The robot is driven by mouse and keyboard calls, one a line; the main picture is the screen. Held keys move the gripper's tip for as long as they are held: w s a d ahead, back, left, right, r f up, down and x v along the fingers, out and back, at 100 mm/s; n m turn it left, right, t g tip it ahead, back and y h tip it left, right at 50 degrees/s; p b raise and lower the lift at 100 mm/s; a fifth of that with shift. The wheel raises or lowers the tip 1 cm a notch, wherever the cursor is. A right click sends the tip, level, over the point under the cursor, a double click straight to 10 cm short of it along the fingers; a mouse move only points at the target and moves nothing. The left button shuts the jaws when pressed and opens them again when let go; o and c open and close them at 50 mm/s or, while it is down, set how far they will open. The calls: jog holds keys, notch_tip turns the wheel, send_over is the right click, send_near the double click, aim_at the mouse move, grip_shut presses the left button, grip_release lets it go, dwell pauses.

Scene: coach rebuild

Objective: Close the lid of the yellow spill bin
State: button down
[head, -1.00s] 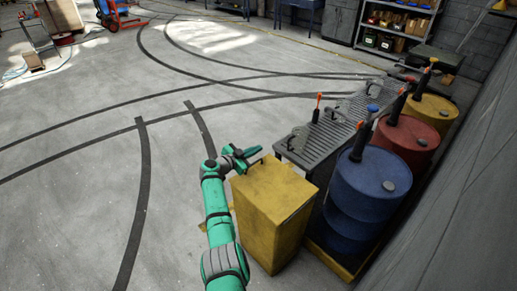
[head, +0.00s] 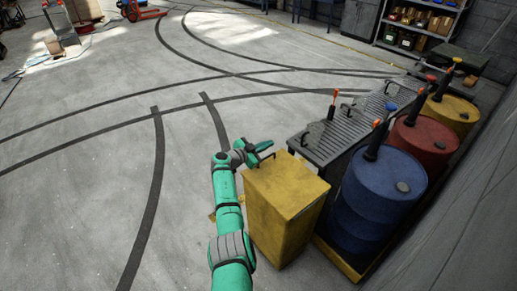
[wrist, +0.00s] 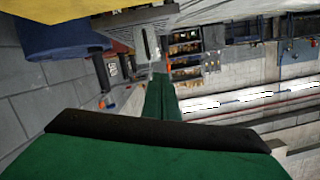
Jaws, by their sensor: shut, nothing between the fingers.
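The yellow spill bin (head: 283,222) stands in front of the blue drum in the head view. Its top, the lid (head: 285,185), looks flat and level, with no gap that I can make out. My gripper (head: 262,153) is shut and empty at the bin's far left top corner, about lid height. I cannot tell whether it touches the lid. In the wrist view, my green gripper parts (wrist: 158,100) fill the lower middle, and a yellow surface (wrist: 45,10), probably the bin, shows at the top left.
A blue drum (head: 380,190), a red drum (head: 425,145) and a yellow drum (head: 455,112) stand in a row along the right wall. A grey slatted bench (head: 345,130) stands behind the bin.

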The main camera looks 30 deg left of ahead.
jog(key=v, duration=1)
jog(key=shift+s+a, duration=0.1)
